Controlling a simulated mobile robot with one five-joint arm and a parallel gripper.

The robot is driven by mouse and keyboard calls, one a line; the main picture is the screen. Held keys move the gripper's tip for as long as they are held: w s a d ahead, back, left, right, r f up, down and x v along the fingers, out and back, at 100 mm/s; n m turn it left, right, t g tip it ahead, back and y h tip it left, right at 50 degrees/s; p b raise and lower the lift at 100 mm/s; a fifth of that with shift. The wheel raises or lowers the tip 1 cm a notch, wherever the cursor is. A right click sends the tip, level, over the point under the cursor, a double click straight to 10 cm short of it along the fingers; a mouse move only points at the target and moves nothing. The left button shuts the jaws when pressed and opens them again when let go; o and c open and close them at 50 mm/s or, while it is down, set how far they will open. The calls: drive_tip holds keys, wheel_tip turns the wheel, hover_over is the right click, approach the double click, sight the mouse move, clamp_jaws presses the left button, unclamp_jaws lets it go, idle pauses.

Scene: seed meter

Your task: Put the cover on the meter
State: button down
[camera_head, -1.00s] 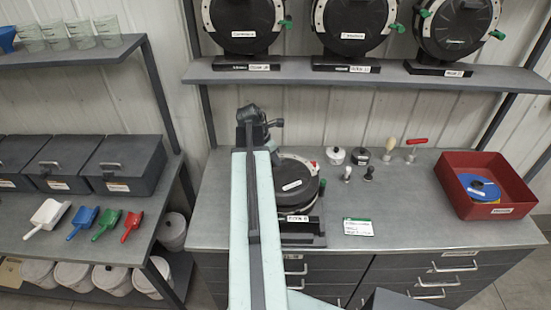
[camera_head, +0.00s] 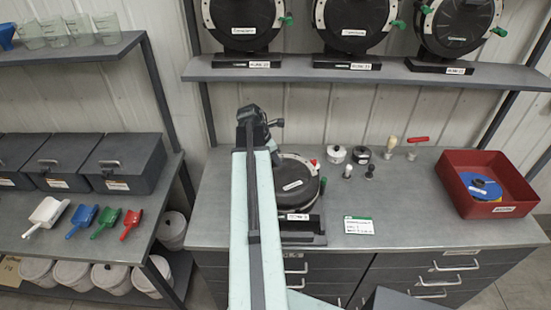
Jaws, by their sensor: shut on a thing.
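The meter (camera_head: 303,222) stands on the grey counter, with a dark stand, a white label and a small red knob (camera_head: 316,163) at its upper right. A round black cover (camera_head: 296,200) with a pale label lies at the meter's face; I cannot tell whether it is fully seated. My arm reaches up from the bottom and hides the left side of both. My gripper (camera_head: 272,148) is at the arm's far end, mostly hidden behind the wrist. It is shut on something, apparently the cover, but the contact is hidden.
Several small knobs and handled tools (camera_head: 391,145) stand behind and right of the meter. A white card (camera_head: 358,225) lies to its right. A red bin (camera_head: 512,180) holds blue and yellow discs. Covered meters line the shelf (camera_head: 300,72) above. Coloured scoops (camera_head: 88,217) lie on the left bench.

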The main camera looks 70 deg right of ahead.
drive_tip(key=shift+f+b, duration=0.55)
drive_tip(key=shift+b, duration=0.05)
idle(1.0)
idle(0.3)
drive_tip(key=c, duration=1.3)
unclamp_jaws()
drive_tip(key=shift+r, duration=0.1)
drive_tip(key=shift+c, duration=0.3)
wheel_tip(320, 180, up, 10)
drive_tip(key=p, duration=0.9)
drive_tip(key=shift+s+f+p, duration=0.1)
drive_tip(key=shift+f+p, duration=0.1)
drive_tip(key=shift+p, duration=0.2)
drive_tip(key=shift+f, duration=0.1)
